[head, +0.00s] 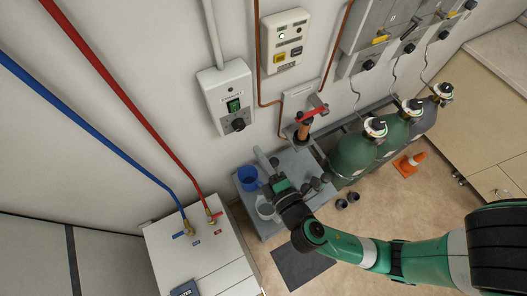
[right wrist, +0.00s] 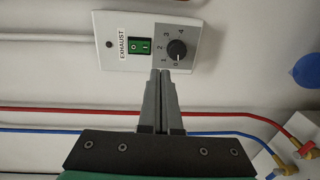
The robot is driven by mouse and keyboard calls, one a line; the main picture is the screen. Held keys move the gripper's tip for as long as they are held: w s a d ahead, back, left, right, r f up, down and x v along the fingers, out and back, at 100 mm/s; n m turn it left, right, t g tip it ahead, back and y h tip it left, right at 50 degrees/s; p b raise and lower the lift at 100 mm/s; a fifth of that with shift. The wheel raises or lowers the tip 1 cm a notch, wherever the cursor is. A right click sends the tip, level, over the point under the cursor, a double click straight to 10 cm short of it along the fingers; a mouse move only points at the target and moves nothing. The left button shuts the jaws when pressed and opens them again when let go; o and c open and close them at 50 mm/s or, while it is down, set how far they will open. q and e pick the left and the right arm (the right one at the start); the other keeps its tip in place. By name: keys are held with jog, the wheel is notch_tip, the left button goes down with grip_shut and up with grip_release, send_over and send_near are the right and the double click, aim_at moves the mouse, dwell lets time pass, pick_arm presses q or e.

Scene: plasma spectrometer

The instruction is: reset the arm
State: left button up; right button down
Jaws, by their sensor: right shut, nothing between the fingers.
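My right arm comes in from the right in the head view, and its gripper (head: 262,155) is over the grey bench, below the exhaust panel (head: 216,84). In the right wrist view the two grey fingers (right wrist: 162,76) are together with nothing between them. They point at the white exhaust panel (right wrist: 118,40), with its green rocker switch (right wrist: 139,45) and black dial knob (right wrist: 177,49). The fingertips overlap the panel's lower edge in that picture, just below the knob; I cannot tell the gap. My left gripper is not in view.
A blue bucket (head: 247,174) stands on the grey bench beside my gripper. Several gas cylinders (head: 353,156) stand to the right, with an orange cone (head: 405,165) in front. A white cabinet (head: 167,258) with red and blue pipes is at lower left. A red-handled valve (head: 312,114) is above the bench.

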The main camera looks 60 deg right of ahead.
jog(key=shift+v, duration=0.8)
jog(key=shift+f, duration=0.1)
